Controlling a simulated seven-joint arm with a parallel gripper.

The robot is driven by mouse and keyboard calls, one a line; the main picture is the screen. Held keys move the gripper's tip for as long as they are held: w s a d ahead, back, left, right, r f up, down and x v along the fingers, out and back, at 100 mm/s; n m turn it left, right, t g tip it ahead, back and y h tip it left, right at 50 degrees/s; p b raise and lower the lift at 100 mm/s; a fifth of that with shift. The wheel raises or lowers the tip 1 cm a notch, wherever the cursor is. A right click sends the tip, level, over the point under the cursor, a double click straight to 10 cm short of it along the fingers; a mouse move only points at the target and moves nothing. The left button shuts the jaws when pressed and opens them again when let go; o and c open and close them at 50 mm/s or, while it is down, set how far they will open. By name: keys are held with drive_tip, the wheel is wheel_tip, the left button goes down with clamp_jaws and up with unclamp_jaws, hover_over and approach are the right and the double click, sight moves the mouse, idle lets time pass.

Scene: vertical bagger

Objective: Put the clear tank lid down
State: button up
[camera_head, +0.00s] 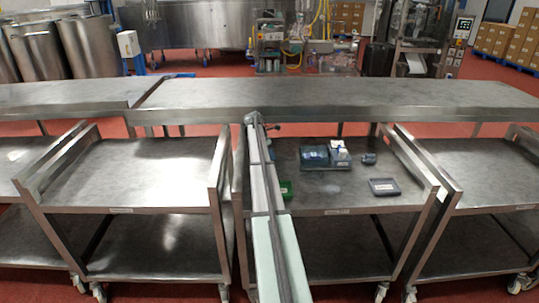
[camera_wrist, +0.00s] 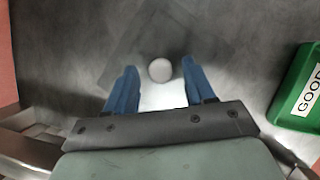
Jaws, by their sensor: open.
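In the wrist view my gripper (camera_wrist: 160,76) points down at a grey metal surface, with its two blue fingers spread apart. A pale round knob (camera_wrist: 160,70) shows between the fingertips. A faint darker square patch surrounds it and fits a see-through lid, but its edges are hard to make out. Neither finger visibly touches the knob. Whether the lid lies flat on the surface I cannot tell. In the head view my arm hides the gripper and the lid.
A green bin marked GOOD (camera_wrist: 301,90) stands close on the right; it also shows beside my arm in the head view (camera_head: 286,188). A dark blue device (camera_head: 315,160), a small dark item (camera_head: 368,158) and a grey flat device (camera_head: 384,187) stand on the cart (camera_head: 335,195).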

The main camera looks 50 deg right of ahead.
drive_tip(key=v, duration=1.1)
drive_tip(key=shift+a+r, duration=0.2)
drive_tip(key=shift+r, duration=0.05)
drive_tip(key=shift+w, duration=0.1)
